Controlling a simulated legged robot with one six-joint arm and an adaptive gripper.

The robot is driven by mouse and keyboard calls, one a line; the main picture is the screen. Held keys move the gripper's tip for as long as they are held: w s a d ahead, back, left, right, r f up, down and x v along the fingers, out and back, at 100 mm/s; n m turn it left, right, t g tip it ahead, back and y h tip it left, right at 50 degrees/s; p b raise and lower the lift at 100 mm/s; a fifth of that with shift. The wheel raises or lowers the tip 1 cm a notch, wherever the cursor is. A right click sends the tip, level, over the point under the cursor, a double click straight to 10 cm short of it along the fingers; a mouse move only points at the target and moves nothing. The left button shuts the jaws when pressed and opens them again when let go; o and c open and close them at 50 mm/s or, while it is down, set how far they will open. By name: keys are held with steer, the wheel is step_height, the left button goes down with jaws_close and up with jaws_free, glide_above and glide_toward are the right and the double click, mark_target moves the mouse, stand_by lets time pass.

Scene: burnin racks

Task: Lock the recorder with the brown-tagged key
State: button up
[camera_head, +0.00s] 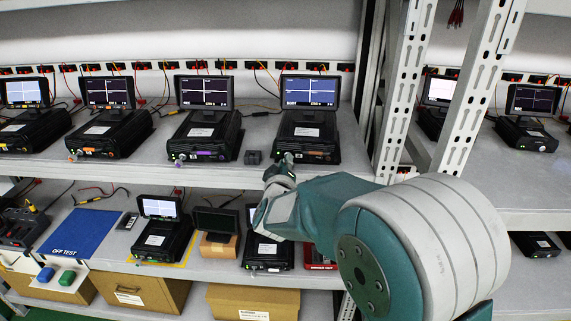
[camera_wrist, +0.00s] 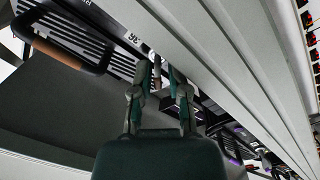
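On the upper shelf, the rightmost black recorder (camera_head: 308,135) of the near bay has a lit screen and an orange-brown tag (camera_head: 315,153) on its front. A small key (camera_head: 289,157) shows at its front left. My gripper (camera_head: 284,168) is right in front of that key, below the recorder's front edge. In the wrist view my gripper (camera_wrist: 160,76) has its two fingers apart, with a thin brownish piece (camera_wrist: 157,70), perhaps the key or its tag, between them. I cannot tell whether either finger touches it.
Several other recorders stand left along the upper shelf, one with a purple tag (camera_head: 205,154). A perforated upright (camera_head: 402,90) stands to the right. The lower shelf holds more recorders and a blue mat (camera_head: 77,233).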

steer(key=s+a, duration=0.1)
steer(key=s, duration=1.1)
steer(key=s+d+m+g, duration=0.4)
steer(key=s+d+g, duration=0.2)
steer(key=s+d, duration=0.3)
steer(key=s+d+m+g+y, duration=0.1)
steer(key=s+d+m+g, duration=0.3)
steer(key=s+d, duration=0.5)
steer(key=s+g, duration=0.2)
steer(key=s, duration=0.3)
steer(key=shift+s+d+f+y, duration=0.15)
steer(key=shift+d+f+y, duration=0.15)
